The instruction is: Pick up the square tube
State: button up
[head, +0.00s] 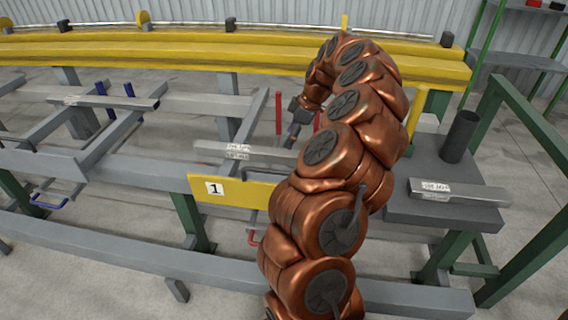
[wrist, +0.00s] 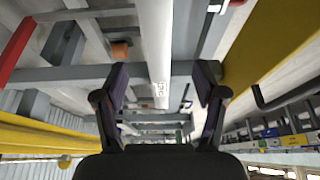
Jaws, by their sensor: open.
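A light grey square tube (head: 215,149) with a white label lies across the rails of the runout table, left of my arm in the head view. Its right end is hidden behind my gripper and arm. My gripper (head: 291,140) is at that right part of the tube, pointing down. In the wrist view, my gripper (wrist: 161,76) is open, one finger on each side of a pale labelled tube (wrist: 157,40). The fingers appear apart from it. Whether they are level with the tube or above it I cannot tell.
Another labelled tube (head: 105,102) lies on the rails at left. A third tube (head: 475,194) rests on a grey plate (head: 440,213) at right, near a dark upright cylinder (head: 460,137). Red posts (head: 278,112) stand near my gripper. A yellow plate marked 1 (head: 235,191) is in front.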

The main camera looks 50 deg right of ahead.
aim_at(284, 152)
jog(key=shift+s+d+b+x, duration=0.15)
jog(key=shift+b+x, duration=0.1)
jog(key=shift+x, duration=1.7)
jog(key=shift+s+d+b+x, duration=0.15)
jog(key=shift+b+x, duration=0.1)
jog(key=shift+x, duration=1.7)
jog(key=shift+w+f, duration=0.1)
grip_shut()
